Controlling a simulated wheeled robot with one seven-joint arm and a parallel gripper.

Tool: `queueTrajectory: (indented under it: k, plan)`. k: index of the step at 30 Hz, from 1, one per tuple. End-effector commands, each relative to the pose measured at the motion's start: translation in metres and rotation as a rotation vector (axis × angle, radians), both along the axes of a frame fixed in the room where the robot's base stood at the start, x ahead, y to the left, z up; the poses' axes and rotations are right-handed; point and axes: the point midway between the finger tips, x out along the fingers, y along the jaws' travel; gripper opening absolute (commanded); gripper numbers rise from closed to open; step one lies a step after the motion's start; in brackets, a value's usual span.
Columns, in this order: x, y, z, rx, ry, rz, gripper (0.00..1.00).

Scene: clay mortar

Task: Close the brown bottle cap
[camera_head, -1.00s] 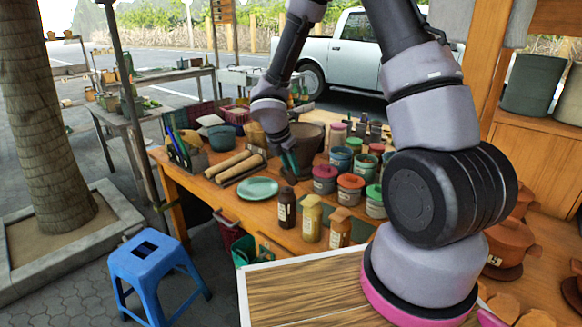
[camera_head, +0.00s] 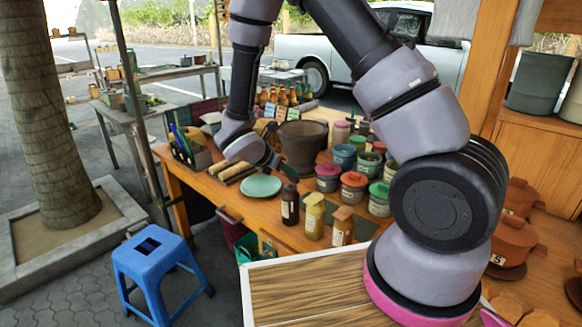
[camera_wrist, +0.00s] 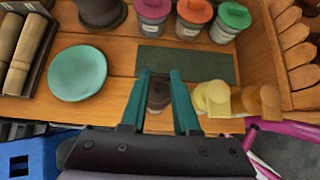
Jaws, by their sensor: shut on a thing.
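The brown bottle (camera_head: 290,208) stands upright at the front edge of the wooden table, left of two yellow-brown bottles. Its dark brown cap (camera_head: 290,188) is at the bottle's top; I cannot tell how tightly it sits. My gripper (camera_head: 289,174) reaches down to the cap at a slant from the back left. In the wrist view, the teal fingers of my gripper (camera_wrist: 159,78) are on both sides of the brown cap (camera_wrist: 158,94), shut on it. The bottle's body is mostly hidden beneath the cap there.
A yellow bottle (camera_head: 314,218) and an orange-brown bottle (camera_head: 342,227) stand close on the right. A green plate (camera_head: 261,186) lies to the left. Lidded jars (camera_head: 353,188) and a large clay pot (camera_head: 302,148) stand behind. A dark green mat (camera_wrist: 187,64) lies behind the bottle.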

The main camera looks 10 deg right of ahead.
Motion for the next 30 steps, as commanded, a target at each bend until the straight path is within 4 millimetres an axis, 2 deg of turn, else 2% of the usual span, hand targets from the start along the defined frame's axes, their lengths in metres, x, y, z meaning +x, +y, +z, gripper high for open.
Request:
queueTrajectory:
  k: [13, 30]
  plan:
    - [-0.015, 0.021, -0.023, -0.347, -0.247, 0.008, 0.0]
    - [-0.023, 0.031, -0.056, -0.75, -0.541, 0.005, 0.0]
